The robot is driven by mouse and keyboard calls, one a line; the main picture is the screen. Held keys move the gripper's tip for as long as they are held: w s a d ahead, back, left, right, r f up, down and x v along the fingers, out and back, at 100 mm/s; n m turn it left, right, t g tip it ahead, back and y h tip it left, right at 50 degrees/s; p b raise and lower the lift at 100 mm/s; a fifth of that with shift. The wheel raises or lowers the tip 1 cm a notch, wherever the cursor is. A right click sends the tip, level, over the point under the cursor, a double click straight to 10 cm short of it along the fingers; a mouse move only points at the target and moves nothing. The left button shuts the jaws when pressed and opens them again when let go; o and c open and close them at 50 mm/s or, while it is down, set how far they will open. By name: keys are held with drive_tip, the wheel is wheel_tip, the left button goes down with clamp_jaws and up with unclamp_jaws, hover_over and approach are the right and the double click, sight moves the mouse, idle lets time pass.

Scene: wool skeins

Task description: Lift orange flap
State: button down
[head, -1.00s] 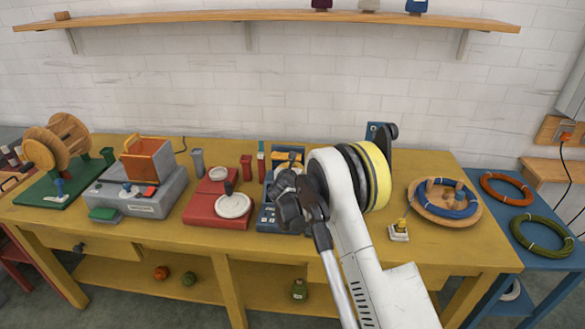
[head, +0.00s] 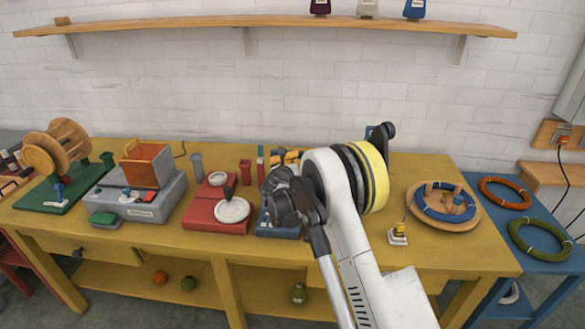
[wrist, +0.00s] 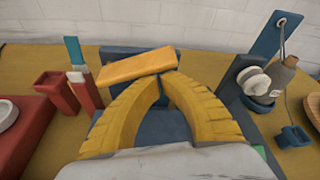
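The orange flap (wrist: 138,65) is a flat bar in the wrist view, tilted with its right end higher, in front of a blue unit (wrist: 165,128). My gripper (wrist: 165,77) has two curved yellow ribbed fingers. Their tips are almost together just below the flap's right part; I cannot tell if they touch it. Nothing shows held between them. In the head view my arm hides most of the blue unit (head: 278,228), and an orange-yellow patch shows behind my wrist.
Left of the flap stand a red open box (wrist: 56,90) and a red-and-blue post (wrist: 80,75). A blue stand with white discs (wrist: 255,82) and a bottle (wrist: 283,75) are right. A grey machine with an orange box (head: 147,163) stands farther left on the yellow table (head: 350,250).

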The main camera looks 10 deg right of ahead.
sight(291, 154)
drive_tip(key=shift+r, duration=0.45)
drive_tip(key=shift+a+r+n+h, duration=0.25)
drive_tip(key=shift+r+n+h, duration=0.15)
drive_tip(key=shift+r+n, duration=0.2)
drive_tip(key=shift+w+a+r+p, duration=0.15)
drive_tip(key=shift+a+r+p, duration=0.15)
drive_tip(key=shift+r+p, duration=0.3)
drive_tip(key=shift+w+a+r, duration=0.2)
drive_tip(key=shift+a+r, duration=0.2)
drive_tip(key=shift+r, duration=0.2)
drive_tip(key=shift+w+a+r, duration=0.1)
drive_tip(key=shift+a+r, duration=0.05)
drive_tip(key=shift+a, duration=0.15)
